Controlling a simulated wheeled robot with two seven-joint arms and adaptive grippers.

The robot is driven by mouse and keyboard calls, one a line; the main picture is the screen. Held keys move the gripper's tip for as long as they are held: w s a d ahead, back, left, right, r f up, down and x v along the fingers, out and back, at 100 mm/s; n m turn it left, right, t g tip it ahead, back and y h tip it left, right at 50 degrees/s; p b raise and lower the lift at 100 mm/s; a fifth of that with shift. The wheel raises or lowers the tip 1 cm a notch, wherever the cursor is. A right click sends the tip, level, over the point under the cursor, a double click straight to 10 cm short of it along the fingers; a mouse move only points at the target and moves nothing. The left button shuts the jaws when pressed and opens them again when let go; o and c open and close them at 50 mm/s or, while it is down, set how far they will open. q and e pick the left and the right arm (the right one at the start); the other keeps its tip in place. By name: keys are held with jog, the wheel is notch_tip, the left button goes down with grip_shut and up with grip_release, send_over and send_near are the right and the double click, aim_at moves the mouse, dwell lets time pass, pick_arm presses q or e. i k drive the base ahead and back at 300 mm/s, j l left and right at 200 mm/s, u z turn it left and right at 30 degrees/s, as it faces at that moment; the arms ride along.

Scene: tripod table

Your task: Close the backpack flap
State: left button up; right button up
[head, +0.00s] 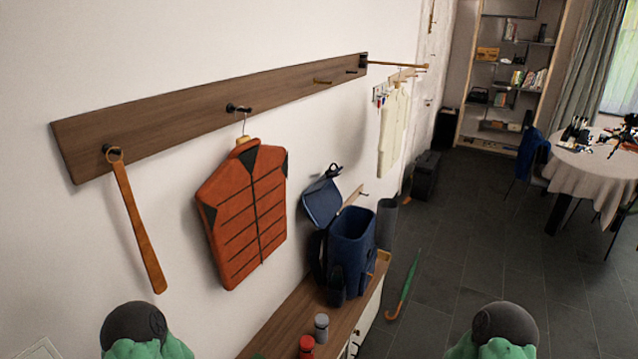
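A dark blue backpack (352,240) stands upright on a wooden bench (288,318) against the wall. Its top is open and the opening faces up. Its flap (322,203) is raised and tilted back toward the wall, above and left of the opening. A small dark loop shows at the flap's upper end. The inside of the backpack is too dark to make out. Only rounded parts of my two arms show at the bottom edge, well in front of the bench. Neither of my grippers is in view.
A grey canister (321,327) and a red one (306,347) stand on the bench in front of the backpack. An orange vest (247,215) and a shoehorn (138,225) hang from the wall rack (200,118). A green umbrella (404,285) is right of the bench.

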aim_at(321, 202)
jog(key=z, duration=0.85)
jog(key=i+z, duration=0.4)
jog(key=i, duration=0.9)
jog(key=i+l, duration=0.1)
jog(key=i, duration=1.7)
jog(key=i+u, duration=0.1)
jog(key=u, duration=0.85)
jog(key=i+l+u, duration=0.15)
jog(key=u, duration=0.85)
jog(key=i+l, duration=0.05)
jog(key=l, duration=0.05)
